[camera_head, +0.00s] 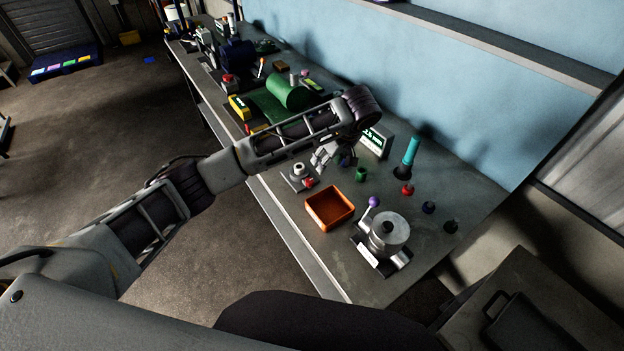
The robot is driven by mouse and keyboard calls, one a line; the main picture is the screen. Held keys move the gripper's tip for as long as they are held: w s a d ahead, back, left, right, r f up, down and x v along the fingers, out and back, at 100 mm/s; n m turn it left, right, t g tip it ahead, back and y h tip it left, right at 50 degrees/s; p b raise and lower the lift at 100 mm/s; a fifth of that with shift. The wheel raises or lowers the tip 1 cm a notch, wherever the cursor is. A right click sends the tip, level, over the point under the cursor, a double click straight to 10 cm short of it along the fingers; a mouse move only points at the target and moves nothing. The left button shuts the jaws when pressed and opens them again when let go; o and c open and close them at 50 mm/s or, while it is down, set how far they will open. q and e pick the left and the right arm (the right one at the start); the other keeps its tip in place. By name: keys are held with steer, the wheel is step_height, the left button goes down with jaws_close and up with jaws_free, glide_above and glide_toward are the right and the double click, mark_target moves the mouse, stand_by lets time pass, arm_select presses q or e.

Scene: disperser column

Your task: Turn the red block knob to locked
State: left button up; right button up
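A small red part (309,182) sits at the right front of a grey block device (297,176) with a round silver top, near the table's front edge. It may be the red block knob, but it is too small to read its setting. My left gripper (318,163) is just behind and to the right of this device, above the table, pointing down to the left. Its fingers are small and dark, so I cannot tell how far apart they are or whether they touch anything. My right gripper is out of view.
An orange tray (330,208) and a silver cylinder device (388,234) with a purple-knobbed lever stand to the right. A display (376,141), a green cup (361,175) and a teal-handled tool (409,155) are behind. A green cylinder (287,92) lies beyond my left forearm.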

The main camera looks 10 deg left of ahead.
mark_target(310, 181)
arm_select(q)
steer(key=shift+s+a+n, duration=0.15)
steer(key=shift+n, duration=0.5)
steer(key=shift+s+a+n, duration=0.1)
steer(key=shift+a+n, duration=0.05)
steer(key=shift+n, duration=0.5)
steer(key=x, duration=0.7)
steer(key=p+x, duration=0.1)
steer(key=x, duration=0.5)
steer(key=shift+s+a+f+p, duration=0.15)
steer(key=shift+a+f+p, duration=0.15)
steer(key=shift+f, duration=0.05)
steer(key=shift+c, duration=0.5)
steer(key=c, duration=0.9)
